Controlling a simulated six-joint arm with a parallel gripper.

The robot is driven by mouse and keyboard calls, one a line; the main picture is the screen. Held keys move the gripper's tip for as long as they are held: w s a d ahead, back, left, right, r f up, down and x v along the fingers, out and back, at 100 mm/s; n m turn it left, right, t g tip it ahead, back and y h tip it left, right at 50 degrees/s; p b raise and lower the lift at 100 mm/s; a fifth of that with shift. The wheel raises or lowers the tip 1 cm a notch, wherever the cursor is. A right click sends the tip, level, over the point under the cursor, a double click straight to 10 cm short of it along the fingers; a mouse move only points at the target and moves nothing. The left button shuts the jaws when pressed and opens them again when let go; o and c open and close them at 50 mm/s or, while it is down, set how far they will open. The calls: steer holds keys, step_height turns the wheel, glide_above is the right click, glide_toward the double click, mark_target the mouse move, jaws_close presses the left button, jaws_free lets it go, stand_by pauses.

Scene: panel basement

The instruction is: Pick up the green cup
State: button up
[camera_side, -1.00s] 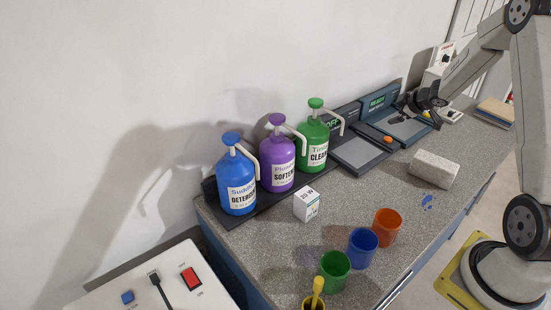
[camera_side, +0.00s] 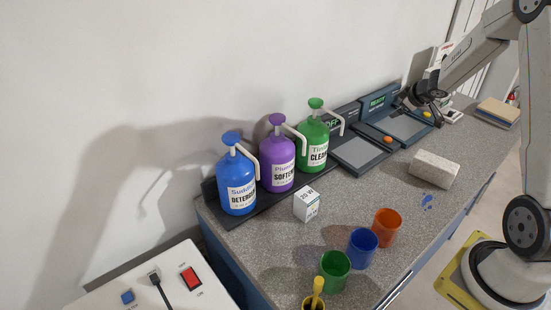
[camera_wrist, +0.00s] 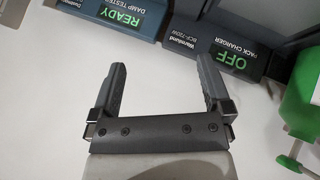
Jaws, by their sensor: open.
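The green cup (camera_side: 335,271) stands upright near the front of the counter in the side view, left of the blue cup. It is not in the wrist view. My gripper (camera_side: 414,103) is far from it, at the back right by the devices. In the wrist view my gripper (camera_wrist: 163,70) has its two fingers wide apart, with nothing between them.
A blue cup (camera_side: 362,247), an orange cup (camera_side: 386,226) and a yellow container (camera_side: 313,304) stand near the green cup. A white box (camera_side: 306,204), pump bottles (camera_side: 277,163) and a pale block (camera_side: 434,169) are farther back. A green bottle shows in the wrist view (camera_wrist: 303,95).

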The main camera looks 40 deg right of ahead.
steer(key=s+a+f+m+g+y, duration=0.1)
steer(key=s+a+f+m+g, duration=0.1)
steer(key=s+a+m+g, duration=0.1)
steer(key=s+a+f+m+g+y, duration=0.2)
steer(key=s+a+f+m, duration=0.1)
steer(key=s+a+m, duration=0.2)
steer(key=s+a+f+m+g+y, duration=0.1)
steer(key=s+a+f+m+g, duration=0.2)
steer(key=s+a, duration=0.4)
steer(key=shift+a+m+g+y, duration=0.3)
steer(key=shift+a+m, duration=0.1)
steer(key=shift+a, duration=1.7)
steer(key=s+a+r+m+y, duration=0.2)
steer(key=a+r+m+y, duration=0.15)
steer(key=a, duration=0.45)
steer(key=s+a+r+m+t+y, duration=0.1)
steer(key=a+r+m+y, duration=0.3)
steer(key=a, duration=0.5)
steer(key=s+a+r+m+y, duration=0.2)
steer(key=a+y, duration=0.4)
steer(key=a, duration=0.2)
steer(key=shift+n+h, duration=0.35)
steer(key=shift+w+f, duration=0.2)
steer(key=shift+f, duration=2.45)
steer(key=shift+f, duration=0.15)
